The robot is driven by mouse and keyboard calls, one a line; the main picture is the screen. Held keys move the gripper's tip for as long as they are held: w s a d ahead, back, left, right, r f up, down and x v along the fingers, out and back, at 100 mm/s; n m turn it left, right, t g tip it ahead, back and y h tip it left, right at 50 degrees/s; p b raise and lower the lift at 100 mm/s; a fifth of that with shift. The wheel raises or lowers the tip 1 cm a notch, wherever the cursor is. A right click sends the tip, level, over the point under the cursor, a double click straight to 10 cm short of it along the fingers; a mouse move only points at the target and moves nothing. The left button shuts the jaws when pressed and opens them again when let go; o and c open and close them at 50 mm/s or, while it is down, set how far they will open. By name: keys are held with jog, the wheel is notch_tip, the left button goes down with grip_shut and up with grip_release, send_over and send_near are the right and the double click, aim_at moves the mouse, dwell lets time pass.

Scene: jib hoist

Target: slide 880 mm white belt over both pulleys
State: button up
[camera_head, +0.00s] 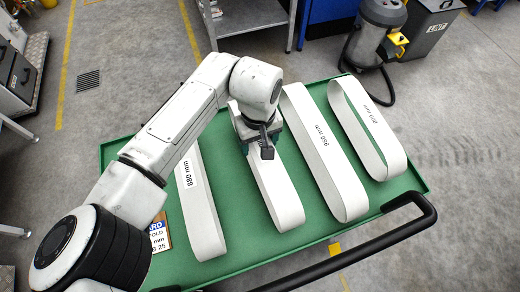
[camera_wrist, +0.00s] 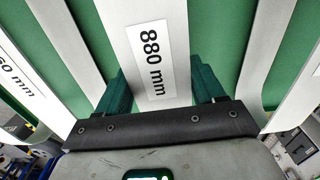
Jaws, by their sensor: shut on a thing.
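My gripper (camera_head: 258,138) is shut on a white belt (camera_head: 278,200) that lies on the green cart top. In the wrist view the gripper's two dark green fingers (camera_wrist: 162,92) stand either side of this belt (camera_wrist: 148,30), and its label reads 880 mm. My arm hides that label in the head view. Another white belt (camera_head: 205,225) lies to its left, with a label that also seems to read 880 mm. No pulleys show in either view.
A belt labelled 960 mm (camera_head: 325,150) and one that seems to read 800 mm (camera_head: 368,125) lie to the right on the green cart top (camera_head: 240,262). The cart has a black handle (camera_head: 360,250). A printed card (camera_head: 158,235) lies at left. A grey vacuum (camera_head: 378,30) stands behind.

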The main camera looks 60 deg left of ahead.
jog(key=shift+r+p, duration=3.45)
jog(key=shift+r, duration=0.1)
